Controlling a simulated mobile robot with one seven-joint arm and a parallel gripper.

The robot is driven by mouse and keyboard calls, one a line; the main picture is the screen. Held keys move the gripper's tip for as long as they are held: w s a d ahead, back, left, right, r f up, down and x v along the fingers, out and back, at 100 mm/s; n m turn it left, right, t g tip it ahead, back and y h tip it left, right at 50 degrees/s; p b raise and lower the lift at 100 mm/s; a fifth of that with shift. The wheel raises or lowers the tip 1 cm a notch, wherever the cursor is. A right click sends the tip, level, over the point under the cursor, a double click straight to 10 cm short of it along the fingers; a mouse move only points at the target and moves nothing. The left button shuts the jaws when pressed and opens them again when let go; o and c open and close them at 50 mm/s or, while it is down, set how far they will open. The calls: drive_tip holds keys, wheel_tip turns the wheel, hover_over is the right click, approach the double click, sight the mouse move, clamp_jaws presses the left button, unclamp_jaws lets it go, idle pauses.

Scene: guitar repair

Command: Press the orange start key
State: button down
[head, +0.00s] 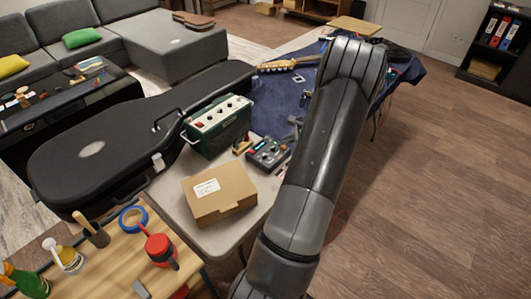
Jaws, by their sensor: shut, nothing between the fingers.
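A small dark control box (268,153) with several knobs or keys lies on the light grey table. A green amplifier-like box (217,124) with a pale top panel, knobs and a small red spot stands to its left. I cannot make out an orange start key on either; details are too small. My arm rises from the bottom centre, passes just right of the control box and covers part of the table behind it. My gripper is not visible.
A cardboard box (219,193) sits in front of the control box. A black guitar case (130,135) lies at left. A blue cloth (268,104) with a guitar neck (288,64) is behind. A wooden bench (110,268) with tools is at front left. The wooden floor (440,190) at right is clear.

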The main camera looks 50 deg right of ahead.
sight(286, 149)
drive_tip(key=shift+r, duration=3)
drive_tip(key=w+a+r+n+g, duration=0.15)
drive_tip(key=a+r+n, duration=0.3)
drive_tip(key=a, duration=0.55)
drive_tip(key=w+a+r+n+g, duration=0.1)
drive_tip(key=w+a+r+n, duration=0.25)
drive_tip(key=a+r, duration=0.45)
drive_tip(key=w+a+r+n+g, duration=0.2)
drive_tip(key=a+r+n, duration=0.2)
drive_tip(key=a, duration=0.8)
drive_tip(key=s+a+r+n+h, duration=0.1)
drive_tip(key=s+a+r+n, duration=0.2)
drive_tip(key=s+a+n, duration=0.3)
drive_tip(key=s+a+r+n+t+h, duration=0.1)
drive_tip(key=s+a+r+n, duration=0.2)
drive_tip(key=a, duration=1.1)
drive_tip(key=s+n, duration=0.3)
drive_tip(key=s, duration=0.3)
drive_tip(key=shift+s+n, duration=0.2)
drive_tip(key=shift+n, duration=0.1)
